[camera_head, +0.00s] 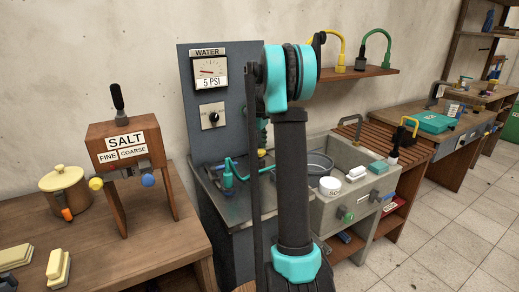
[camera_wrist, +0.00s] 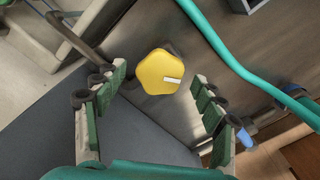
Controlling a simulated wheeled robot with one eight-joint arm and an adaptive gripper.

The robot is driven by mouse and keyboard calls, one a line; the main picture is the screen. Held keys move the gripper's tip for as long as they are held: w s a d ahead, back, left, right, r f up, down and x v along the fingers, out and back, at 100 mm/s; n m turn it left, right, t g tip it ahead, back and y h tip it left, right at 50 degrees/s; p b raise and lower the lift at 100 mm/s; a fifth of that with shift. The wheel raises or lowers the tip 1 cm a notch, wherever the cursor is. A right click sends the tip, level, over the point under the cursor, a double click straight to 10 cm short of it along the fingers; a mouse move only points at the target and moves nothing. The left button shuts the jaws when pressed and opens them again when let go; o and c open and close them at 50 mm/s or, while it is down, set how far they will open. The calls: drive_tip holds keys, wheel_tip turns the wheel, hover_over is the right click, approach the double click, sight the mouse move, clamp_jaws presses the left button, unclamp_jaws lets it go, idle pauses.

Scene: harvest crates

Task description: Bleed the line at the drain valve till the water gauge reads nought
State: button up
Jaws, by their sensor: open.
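The water gauge (camera_head: 210,72) on the grey panel is labelled WATER and shows 5 PSI, with a red needle on its dial. In the wrist view a yellow lobed knob (camera_wrist: 161,72) with a white mark lies between the fingers of my gripper (camera_wrist: 155,88). The fingers are open, one on each side of the knob, with gaps between. I cannot read a label that says whether this knob is the drain valve. In the head view my own arm hides most of my gripper; a small yellow piece (camera_head: 262,153) shows beside it.
A black dial (camera_head: 213,116) sits below the gauge. A teal hose (camera_wrist: 215,45) runs close to the right of the knob. The stone sink (camera_head: 375,190) has a green knob (camera_head: 347,216) on its front. A SALT dispenser (camera_head: 126,143) stands on the left table.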

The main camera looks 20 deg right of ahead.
sight(260, 151)
wheel_tip(260, 151, up, 12)
idle(0.5)
drive_tip(key=shift+s+f, duration=0.1)
